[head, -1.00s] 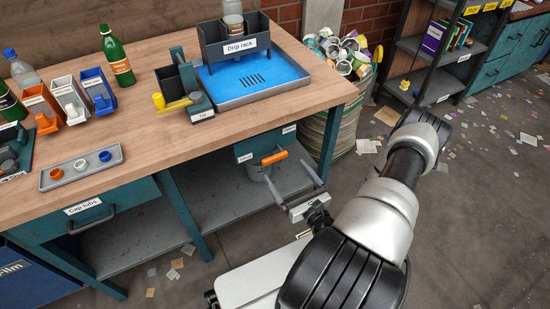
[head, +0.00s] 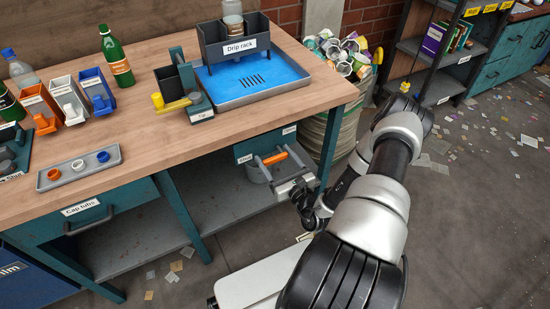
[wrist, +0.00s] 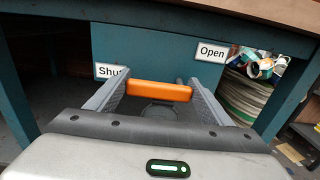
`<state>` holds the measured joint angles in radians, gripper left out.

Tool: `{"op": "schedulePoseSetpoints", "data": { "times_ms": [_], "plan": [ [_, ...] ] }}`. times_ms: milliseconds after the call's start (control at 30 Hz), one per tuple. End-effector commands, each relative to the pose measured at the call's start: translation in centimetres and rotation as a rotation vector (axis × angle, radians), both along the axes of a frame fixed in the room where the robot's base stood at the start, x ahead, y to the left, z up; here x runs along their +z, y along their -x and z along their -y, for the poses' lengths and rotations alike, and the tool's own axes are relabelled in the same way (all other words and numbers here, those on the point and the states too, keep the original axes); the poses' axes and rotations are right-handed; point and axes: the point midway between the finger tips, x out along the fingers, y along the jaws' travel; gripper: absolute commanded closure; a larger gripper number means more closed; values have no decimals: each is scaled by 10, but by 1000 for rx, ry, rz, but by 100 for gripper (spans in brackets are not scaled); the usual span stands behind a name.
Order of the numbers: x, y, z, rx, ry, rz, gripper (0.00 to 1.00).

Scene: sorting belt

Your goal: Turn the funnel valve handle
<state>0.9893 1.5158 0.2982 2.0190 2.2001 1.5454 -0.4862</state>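The orange valve handle (head: 276,159) lies crosswise under the workbench, in front of a teal panel. In the wrist view the handle (wrist: 158,91) is level and spans most of the gap between the fingertips. My gripper (wrist: 156,84) is open, with one grey finger near each end of the handle; I cannot tell whether they touch it. In the wrist view the "Shut" label (wrist: 110,71) is on the left of the panel and the "Open" label (wrist: 211,51) on the right. A grey round part below the handle is partly hidden.
The workbench top (head: 150,135) overhangs the handle, with teal legs (head: 182,215) to the left and right. A grey lower shelf (head: 215,215) lies below. A bin of crumpled cups (head: 345,55) stands right of the bench.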

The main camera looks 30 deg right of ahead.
Motion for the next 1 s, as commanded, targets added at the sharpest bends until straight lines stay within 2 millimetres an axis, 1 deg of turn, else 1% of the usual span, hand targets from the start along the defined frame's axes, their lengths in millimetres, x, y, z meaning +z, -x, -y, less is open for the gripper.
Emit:
{"op": "schedulePoseSetpoints", "data": {
  "times_ms": [33, 200, 367, 567, 767, 1000],
  "plan": [
    [0, 0, 0, 0, 0, 0, 39],
    [0, 0, 0, 0, 0, 0, 66],
    [0, 0, 0, -1, -7, 0, 66],
    [3, 1, 1, -3, -65, -3, 66],
    [8, 1, 3, -4, -196, -8, 66],
    [15, 1, 6, -4, -416, -15, 66]
  ]
}}
